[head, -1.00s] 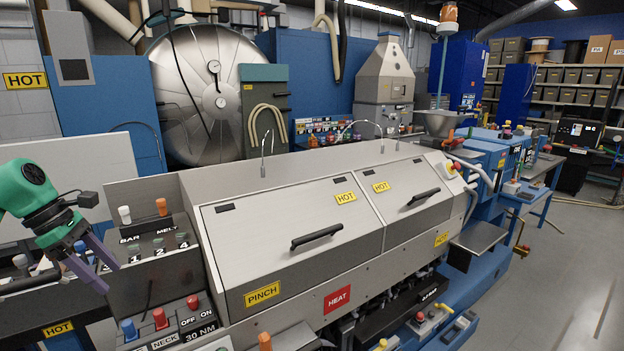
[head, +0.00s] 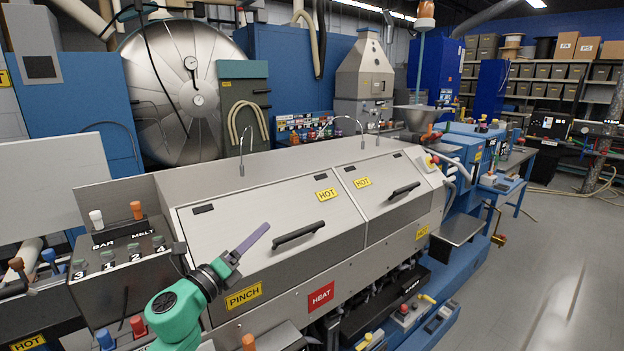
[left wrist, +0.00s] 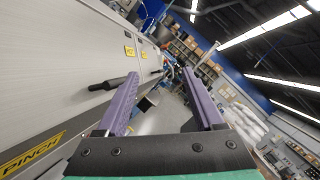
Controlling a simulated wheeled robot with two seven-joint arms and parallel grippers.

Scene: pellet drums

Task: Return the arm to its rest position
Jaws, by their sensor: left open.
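My left gripper (head: 246,245) has a green wrist and purple fingers. In the head view it is in front of the sloped grey machine cover (head: 265,225), above the yellow PINCH label (head: 243,296) and left of a black handle (head: 298,233). In the left wrist view its two purple fingers (left wrist: 165,105) stand wide apart with nothing between them. The cover and its black handle (left wrist: 113,82) show to the left of the fingers there. I cannot tell whether the gripper touches the cover. My right gripper is not in view.
A control box (head: 125,265) with numbered switches stands left of the arm. Coloured knobs, such as a red one (head: 138,325), stand along the front. A second handle (head: 404,190) sits further right on the cover. The floor (head: 560,270) at right is open.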

